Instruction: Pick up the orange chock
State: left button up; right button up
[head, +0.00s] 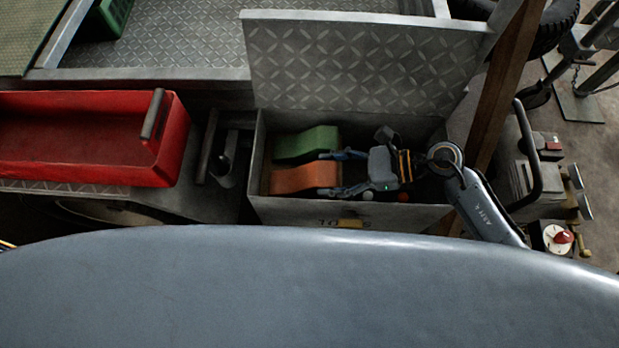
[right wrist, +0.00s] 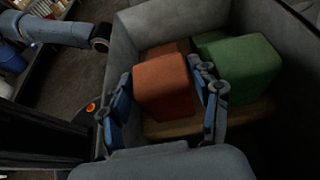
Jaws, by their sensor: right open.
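The orange chock (head: 305,179) lies in the open grey metal box (head: 350,213), beside a green chock (head: 307,143). My right gripper (head: 331,172) is inside the box at the right end of the orange chock, with its fingers open. In the right wrist view, the orange chock (right wrist: 163,85) stands between the two open blue fingers (right wrist: 163,100), and the green chock (right wrist: 240,68) is just beyond the right finger. I cannot tell whether the fingers touch the orange chock. In that view, part of my left arm shows at the upper left; its fingers are unclear.
The box's raised lid (head: 365,65) stands behind it. A red tray (head: 85,178) is on the left. A wooden post (head: 507,85) rises right of the box. Small red and white round things lie in the box near my right gripper.

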aim_at(317, 176)
jog(key=x, duration=0.3)
jog(key=shift+a, duration=0.15)
jog(key=shift+r, duration=0.1)
jog(key=c, duration=1.1)
